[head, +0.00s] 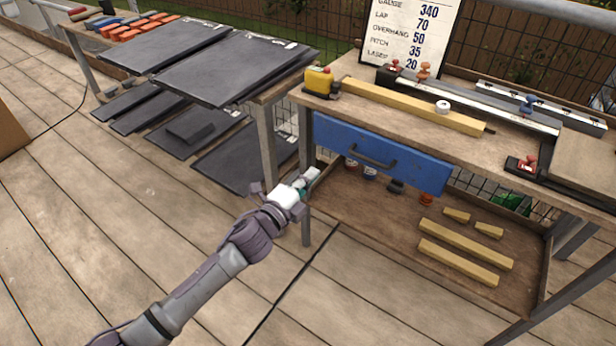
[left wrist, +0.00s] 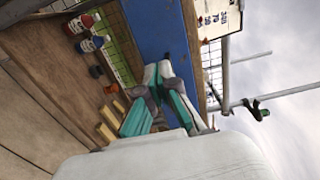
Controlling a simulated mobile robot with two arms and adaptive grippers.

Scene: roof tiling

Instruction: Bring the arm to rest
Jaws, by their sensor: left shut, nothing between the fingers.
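My left arm comes in from the lower left of the head view. Its left gripper (head: 312,175) is held out in front of the workbench (head: 352,136), near the left end of the blue drawer (head: 380,155). The gripper is shut and empty. In the left wrist view its teal and grey fingers (left wrist: 150,98) show against the drawer (left wrist: 158,28) and the lower shelf. I cannot tell the exact gap between gripper and bench leg. My right gripper is not in view.
The lower shelf (head: 390,225) holds small bottles and several wooden battens (head: 458,262). The bench top carries a yellow tape measure (head: 319,80), a long batten (head: 410,105) and metal rails. Dark slates (head: 235,62) lie on the left table and below it. The deck in front is clear.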

